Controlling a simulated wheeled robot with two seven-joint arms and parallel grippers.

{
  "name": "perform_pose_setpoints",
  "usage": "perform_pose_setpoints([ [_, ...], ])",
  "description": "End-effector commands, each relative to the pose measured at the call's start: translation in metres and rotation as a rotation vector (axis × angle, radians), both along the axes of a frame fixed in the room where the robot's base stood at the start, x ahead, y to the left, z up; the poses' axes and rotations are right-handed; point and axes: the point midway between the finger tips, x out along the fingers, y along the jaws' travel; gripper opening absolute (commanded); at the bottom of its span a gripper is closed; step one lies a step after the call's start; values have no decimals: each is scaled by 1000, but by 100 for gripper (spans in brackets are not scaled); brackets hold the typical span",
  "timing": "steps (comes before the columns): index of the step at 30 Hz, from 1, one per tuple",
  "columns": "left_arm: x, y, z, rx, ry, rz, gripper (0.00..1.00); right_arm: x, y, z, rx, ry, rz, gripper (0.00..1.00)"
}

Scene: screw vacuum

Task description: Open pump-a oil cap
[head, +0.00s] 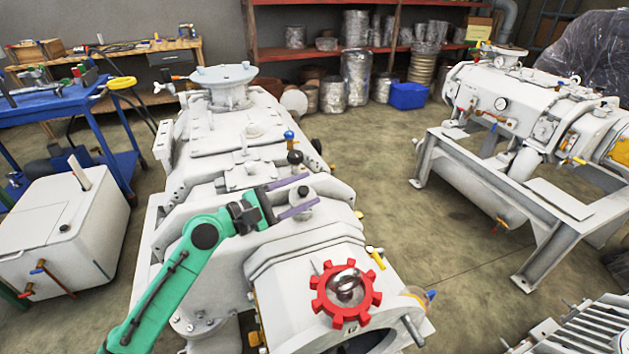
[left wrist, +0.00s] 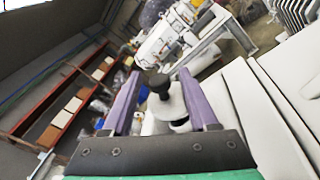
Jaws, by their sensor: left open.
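The near white pump (head: 210,130) fills the middle of the head view. On its top a small dark knob on a round pale grey base, which looks like the oil cap (head: 303,192), stands near my left gripper's fingertips. My left gripper (head: 313,188) has two purple fingers, spread apart, with the cap showing between them. In the left wrist view the black knob and its pale base (left wrist: 172,102) also show between the open fingers (left wrist: 158,73). I cannot tell whether either finger touches it. My right gripper is not in view.
A blue-topped fitting (head: 289,135) with a black ball stands just behind the gripper. A red handwheel (head: 345,293) is on the pump's near end. A second pump (head: 520,95) stands at right, with clear floor between. A blue workbench (head: 50,102) is at left.

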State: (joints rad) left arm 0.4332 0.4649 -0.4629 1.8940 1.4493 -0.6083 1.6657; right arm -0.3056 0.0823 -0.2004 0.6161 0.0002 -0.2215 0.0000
Motion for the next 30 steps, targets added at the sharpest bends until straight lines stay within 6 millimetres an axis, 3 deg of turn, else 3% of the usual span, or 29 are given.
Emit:
perform_pose_setpoints([
  [5, 14, -24, 1, -1, 1, -1, 60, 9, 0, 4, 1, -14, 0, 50],
  [13, 16, -27, -1, 0, 0, 0, 60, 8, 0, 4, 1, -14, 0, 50],
  [14, 16, -27, -1, 0, 0, 0, 56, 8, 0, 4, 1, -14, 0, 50],
  [18, 16, -27, -1, 0, 0, 0, 2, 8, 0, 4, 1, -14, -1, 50],
  [30, 14, -27, -1, 10, -31, 0, 0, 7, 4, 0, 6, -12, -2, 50],
])
